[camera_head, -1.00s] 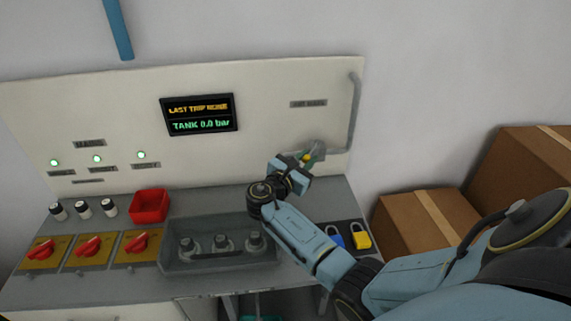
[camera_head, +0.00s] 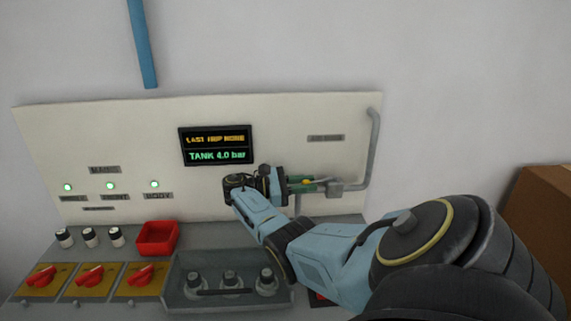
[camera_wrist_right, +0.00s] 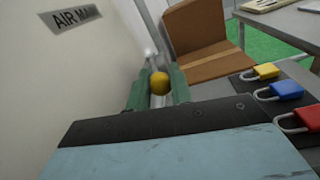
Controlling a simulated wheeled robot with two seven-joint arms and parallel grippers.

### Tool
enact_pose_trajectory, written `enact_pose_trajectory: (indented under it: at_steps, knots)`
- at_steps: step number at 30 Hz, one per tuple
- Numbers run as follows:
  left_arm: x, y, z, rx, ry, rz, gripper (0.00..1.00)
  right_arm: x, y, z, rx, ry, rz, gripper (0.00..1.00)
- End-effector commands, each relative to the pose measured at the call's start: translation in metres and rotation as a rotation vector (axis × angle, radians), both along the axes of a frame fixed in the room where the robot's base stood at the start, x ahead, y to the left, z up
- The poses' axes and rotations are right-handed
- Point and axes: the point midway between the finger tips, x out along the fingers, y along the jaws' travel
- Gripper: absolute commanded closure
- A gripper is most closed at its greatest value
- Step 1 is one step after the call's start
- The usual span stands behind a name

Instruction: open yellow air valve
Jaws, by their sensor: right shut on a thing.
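The yellow air valve handle shows as a small yellow knob (camera_head: 307,182) in the head view, in front of the grey pipe fitting on the white panel. My right gripper (camera_head: 303,184) comes from the left along the panel, its green fingers shut on the handle. In the right wrist view the round yellow knob (camera_wrist_right: 160,84) sits between the two green fingers (camera_wrist_right: 158,88); the rest of the handle is hidden. The display (camera_head: 217,146) reads "TANK 4.0 bar". My left gripper is not in view.
A grey pipe (camera_head: 373,150) runs up the panel's right side. The red bin (camera_head: 157,238), red rotary switches (camera_head: 91,276) and a grey tray (camera_head: 183,291) with knobs occupy the bench. Yellow (camera_wrist_right: 265,72), blue (camera_wrist_right: 286,90) and red (camera_wrist_right: 309,117) padlocks show in the wrist view.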

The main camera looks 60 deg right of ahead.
Motion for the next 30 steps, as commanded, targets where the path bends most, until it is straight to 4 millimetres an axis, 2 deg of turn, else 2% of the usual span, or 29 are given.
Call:
enact_pose_trajectory:
  at_steps: [6, 17, 18, 22, 30]
  knots:
    - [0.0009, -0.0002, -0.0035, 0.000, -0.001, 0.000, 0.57, -0.0112, -0.0091, 0.0009, -0.003, 0.002, -0.052, 1.00]
    - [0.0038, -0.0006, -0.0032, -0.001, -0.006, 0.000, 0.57, -0.0105, -0.0091, 0.0016, -0.005, 0.003, -0.053, 1.00]
    - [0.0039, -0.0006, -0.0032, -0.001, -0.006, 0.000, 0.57, -0.0105, -0.0091, 0.0016, -0.005, 0.003, -0.052, 0.75]
    - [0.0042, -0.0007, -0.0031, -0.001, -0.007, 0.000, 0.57, -0.0100, -0.0087, 0.0012, -0.003, 0.002, -0.051, 0.58]
    - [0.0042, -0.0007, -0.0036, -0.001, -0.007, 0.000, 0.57, -0.0088, -0.0076, 0.0003, -0.001, 0.001, -0.048, 0.58]
